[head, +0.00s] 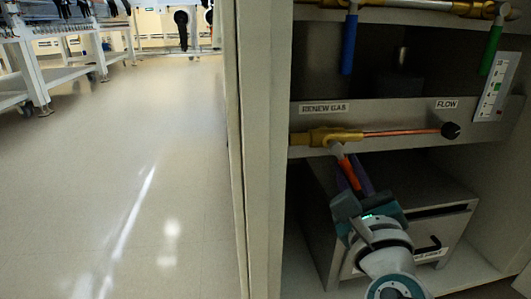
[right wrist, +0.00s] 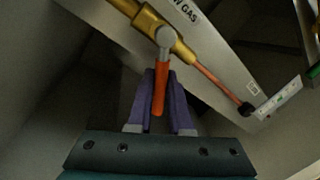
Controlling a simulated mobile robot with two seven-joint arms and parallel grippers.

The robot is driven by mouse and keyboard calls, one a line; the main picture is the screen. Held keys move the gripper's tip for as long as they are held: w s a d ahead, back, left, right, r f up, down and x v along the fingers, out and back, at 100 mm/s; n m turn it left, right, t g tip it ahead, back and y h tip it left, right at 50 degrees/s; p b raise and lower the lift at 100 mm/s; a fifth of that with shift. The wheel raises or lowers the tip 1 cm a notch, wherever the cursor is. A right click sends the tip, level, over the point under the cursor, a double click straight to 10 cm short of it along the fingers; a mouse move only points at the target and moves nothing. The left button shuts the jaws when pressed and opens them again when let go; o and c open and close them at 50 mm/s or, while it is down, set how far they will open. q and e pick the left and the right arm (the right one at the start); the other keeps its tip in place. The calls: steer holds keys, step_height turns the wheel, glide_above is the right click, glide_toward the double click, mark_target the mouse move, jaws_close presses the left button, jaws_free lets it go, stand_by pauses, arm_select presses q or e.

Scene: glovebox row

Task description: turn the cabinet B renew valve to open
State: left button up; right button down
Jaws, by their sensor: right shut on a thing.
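The renew valve has a brass body (head: 325,136) on a grey panel under the label RENEW GAS (head: 324,108). Its orange lever handle (head: 347,170) hangs down from the body, tilted slightly to the right at its lower end. In the right wrist view the orange handle (right wrist: 161,83) runs down from a round pivot on the brass body (right wrist: 150,24). My right gripper (head: 354,173) is shut on the handle, with a purple finger on each side, as the right wrist view (right wrist: 161,98) shows. The handle's lower tip lies between the fingers. My left gripper is not in view.
A copper pipe (head: 400,132) runs right to a black knob (head: 450,130) near the FLOW label. Blue (head: 349,45) and green (head: 491,50) handles hang above. A grey box (head: 450,207) stands below. The cabinet's side post (head: 262,150) is left; open floor (head: 120,180) lies beyond.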

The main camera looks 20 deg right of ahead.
stand_by(0.5)
steer(key=c, duration=0.8)
jaws_free()
steer(key=shift+c, duration=0.2)
steer(key=p+v, duration=0.3)
steer(key=v, duration=0.7)
steer(key=shift+d, duration=0.1)
steer(key=shift+c, duration=0.2)
